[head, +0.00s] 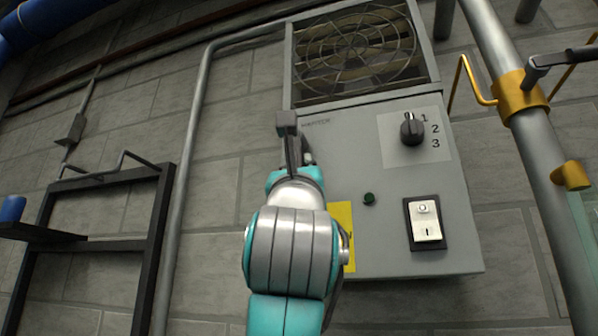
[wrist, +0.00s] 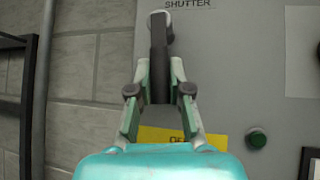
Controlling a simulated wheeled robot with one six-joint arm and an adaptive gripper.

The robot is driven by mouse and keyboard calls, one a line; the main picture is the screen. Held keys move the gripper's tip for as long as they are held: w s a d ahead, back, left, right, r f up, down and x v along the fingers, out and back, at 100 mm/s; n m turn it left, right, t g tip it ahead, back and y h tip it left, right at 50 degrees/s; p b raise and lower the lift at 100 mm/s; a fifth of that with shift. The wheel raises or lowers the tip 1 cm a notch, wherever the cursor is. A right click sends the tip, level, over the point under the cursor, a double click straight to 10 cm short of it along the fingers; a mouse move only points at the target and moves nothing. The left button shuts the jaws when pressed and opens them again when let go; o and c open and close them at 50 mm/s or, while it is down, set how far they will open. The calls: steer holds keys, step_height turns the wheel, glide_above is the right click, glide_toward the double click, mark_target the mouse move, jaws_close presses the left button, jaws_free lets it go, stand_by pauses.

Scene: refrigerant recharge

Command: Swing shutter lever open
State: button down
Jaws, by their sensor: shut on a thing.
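The shutter lever (head: 289,136) is a dark bar with a block-like end, at the upper left of the grey control box (head: 385,255). In the wrist view the lever (wrist: 159,60) stands upright in the picture, just below the printed SHUTTER label (wrist: 188,4). My gripper (wrist: 159,82) is shut on the lever, one finger on each side of it. In the head view my wrist hides most of the gripper and part of the lever. Behind the fan grille (head: 358,48) above the box, slats show.
The box carries a rotary knob (head: 411,129) marked 1, 2, 3, a green button (head: 369,198) and a switch (head: 425,221). A yellow label (head: 342,215) is partly behind my arm. A pipe with yellow fittings (head: 520,95) stands right; a black rack (head: 150,215) stands left.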

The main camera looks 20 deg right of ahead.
steer(key=shift+w+a+m+g+h, duration=0.1)
steer(key=shift+a+m+g+h, duration=0.05)
steer(key=shift+m+h, duration=0.35)
steer(key=shift+w+a+m+g+h, duration=0.15)
steer(key=shift+m+h, duration=0.25)
steer(key=shift+m, duration=0.2)
steer(key=c, duration=1.1)
jaws_free()
steer(key=shift+s+f, duration=0.1)
steer(key=shift+s, duration=0.05)
steer(key=v, duration=1.1)
steer(key=shift+s+a+f, duration=0.2)
steer(key=shift+f, duration=0.1)
